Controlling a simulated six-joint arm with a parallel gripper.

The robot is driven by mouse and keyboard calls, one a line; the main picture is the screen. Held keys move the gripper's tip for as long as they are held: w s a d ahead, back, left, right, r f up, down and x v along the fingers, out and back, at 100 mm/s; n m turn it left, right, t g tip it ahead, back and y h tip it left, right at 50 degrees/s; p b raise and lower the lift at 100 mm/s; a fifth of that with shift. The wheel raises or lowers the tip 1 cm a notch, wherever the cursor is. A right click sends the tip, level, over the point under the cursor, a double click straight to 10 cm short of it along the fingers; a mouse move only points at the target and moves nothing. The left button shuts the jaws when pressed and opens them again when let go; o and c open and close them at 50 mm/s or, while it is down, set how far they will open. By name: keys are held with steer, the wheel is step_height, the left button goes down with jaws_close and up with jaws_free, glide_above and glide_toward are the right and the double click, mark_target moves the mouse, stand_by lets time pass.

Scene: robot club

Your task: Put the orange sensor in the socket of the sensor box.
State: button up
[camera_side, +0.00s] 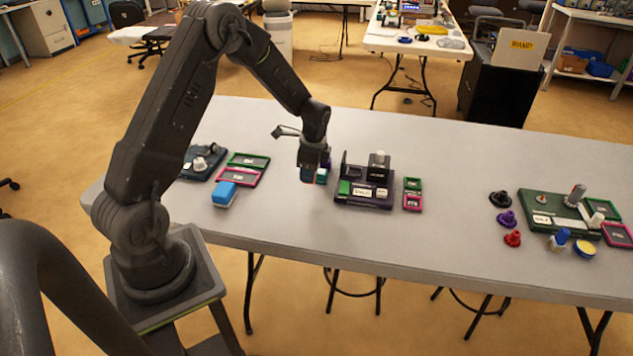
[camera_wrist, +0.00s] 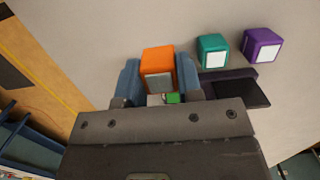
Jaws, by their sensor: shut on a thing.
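My gripper (camera_side: 312,175) is low over the table, just left of a dark box with a green panel and labels, likely the sensor box (camera_side: 365,203). In the wrist view, my blue-grey fingers (camera_wrist: 158,82) are shut on the orange sensor (camera_wrist: 158,58), a cube with a grey face. The orange sensor is hidden in the side view. I cannot tell whether it touches the table. The socket cannot be made out clearly.
A teal cube (camera_wrist: 212,50) and a purple cube (camera_wrist: 262,45) stand right of the orange one; a dark flat part (camera_wrist: 245,92) is below them. A blue block (camera_side: 224,194) lies left, and green and pink trays (camera_side: 412,201) right of the box. The table's front is clear.

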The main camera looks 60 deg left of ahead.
steer(key=s+a+r, duration=0.6)
steer(key=s, duration=0.1)
steer(key=w+m, duration=0.3)
steer(key=w, duration=0.1)
steer(key=w+d+m, duration=0.1)
steer(key=w+m, duration=0.2)
steer(key=w, duration=0.1)
steer(key=w+f+m+t, duration=0.1)
steer(key=w+m, duration=0.2)
steer(key=w, duration=0.2)
steer(key=shift+d+f+m, duration=0.1)
steer(key=shift+d+m, duration=0.3)
steer(key=shift+w+d+f+m+t, duration=0.15)
steer(key=shift+w+d+f+m, duration=0.65)
steer(key=shift+w+m, duration=0.65)
steer(key=shift+w+d+f+m+t, duration=0.2)
steer(key=shift+w+d+f+m, duration=0.65)
steer(key=shift+w+m, duration=0.55)
steer(key=shift+w+d+f+m+t, duration=0.15)
steer(key=shift+w+d+f+m, duration=0.65)
steer(key=shift+w+m, duration=0.65)
steer(key=shift+w+f, duration=0.15)
steer(key=shift+f, duration=0.3)
steer(key=shift+f, duration=0.6)
